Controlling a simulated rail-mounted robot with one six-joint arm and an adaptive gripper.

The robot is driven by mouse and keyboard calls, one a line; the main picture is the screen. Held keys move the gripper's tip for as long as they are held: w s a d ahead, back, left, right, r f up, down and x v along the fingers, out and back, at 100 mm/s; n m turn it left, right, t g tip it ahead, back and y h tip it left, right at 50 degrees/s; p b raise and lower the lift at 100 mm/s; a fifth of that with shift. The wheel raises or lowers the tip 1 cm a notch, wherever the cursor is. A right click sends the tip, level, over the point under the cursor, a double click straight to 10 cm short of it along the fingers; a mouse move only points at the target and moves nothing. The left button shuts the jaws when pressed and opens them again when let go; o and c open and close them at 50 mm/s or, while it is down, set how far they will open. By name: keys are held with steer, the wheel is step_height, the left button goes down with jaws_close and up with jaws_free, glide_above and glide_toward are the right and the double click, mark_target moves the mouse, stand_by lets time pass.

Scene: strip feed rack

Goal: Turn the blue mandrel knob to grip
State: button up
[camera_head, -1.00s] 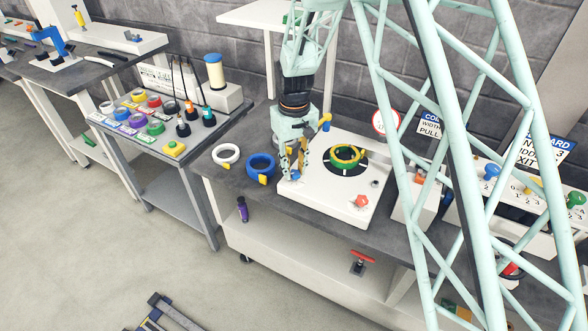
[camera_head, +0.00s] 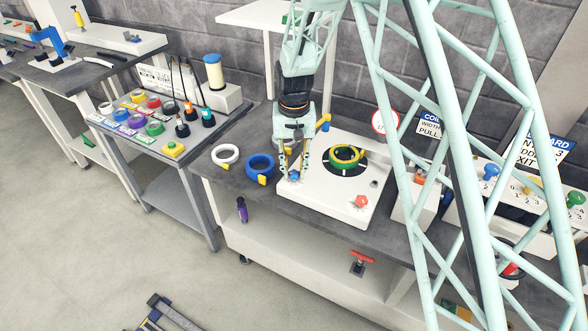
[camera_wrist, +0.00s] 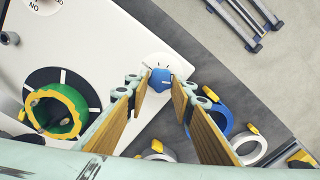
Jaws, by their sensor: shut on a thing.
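The blue mandrel knob (camera_head: 294,175) sits on the front left corner of the white machine top (camera_head: 330,196). In the wrist view the knob (camera_wrist: 161,81) stands on a white dial with dark marks; its pointer setting cannot be read with certainty. My gripper (camera_head: 293,171) reaches down from above with its fingers at the knob. In the wrist view its wood-coloured finger pads (camera_wrist: 162,90) stand on either side of the knob, shut on it.
A blue ring (camera_head: 260,164) and a white ring (camera_head: 226,154) lie on the dark bench left of the machine. A red knob (camera_head: 361,200) is at the machine's front right. A control box (camera_head: 412,190) stands further right. A side table (camera_head: 180,150) holds small coloured rolls.

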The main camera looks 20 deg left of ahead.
mark_target(294, 172)
steer(key=o, duration=0.8)
steer(key=shift+o, duration=0.2)
steer(key=shift+r, duration=0.1)
step_height(294, 172, up, 12)
stand_by(0.5)
